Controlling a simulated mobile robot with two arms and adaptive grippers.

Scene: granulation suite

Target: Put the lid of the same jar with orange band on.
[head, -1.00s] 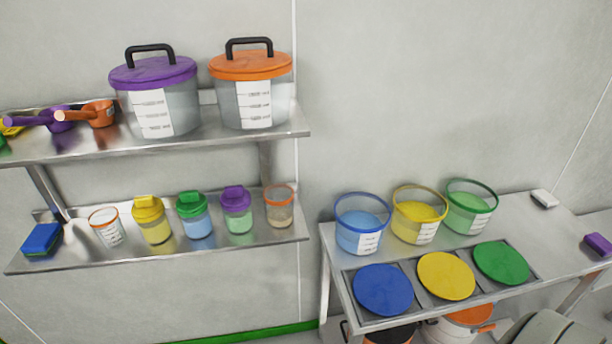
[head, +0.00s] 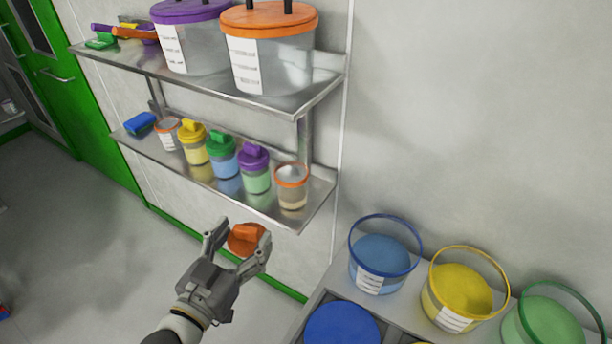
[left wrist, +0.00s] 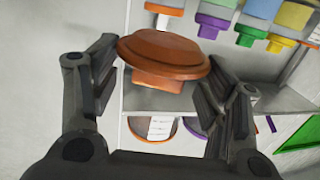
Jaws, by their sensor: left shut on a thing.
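The orange lid (head: 246,238) is between the fingers of my left gripper (head: 240,240), which is shut on it. In the left wrist view the lid (left wrist: 163,55) sits between the two fingers (left wrist: 160,85), with its raised grip showing below the disc. The open jar with orange band (head: 292,186) stands upright at the right end of the lower shelf, with tan contents. The gripper and lid appear below and left of that jar in the head view, apart from it. My right gripper is not in view.
Purple (head: 255,170), green (head: 222,155) and yellow (head: 193,143) lidded jars stand left of the open jar on the lower shelf (head: 310,205). An orange-rimmed cup (head: 167,134) and blue sponge (head: 140,123) are farther left. Large lidded containers (head: 270,65) stand above. Open tubs (head: 382,265) are at right.

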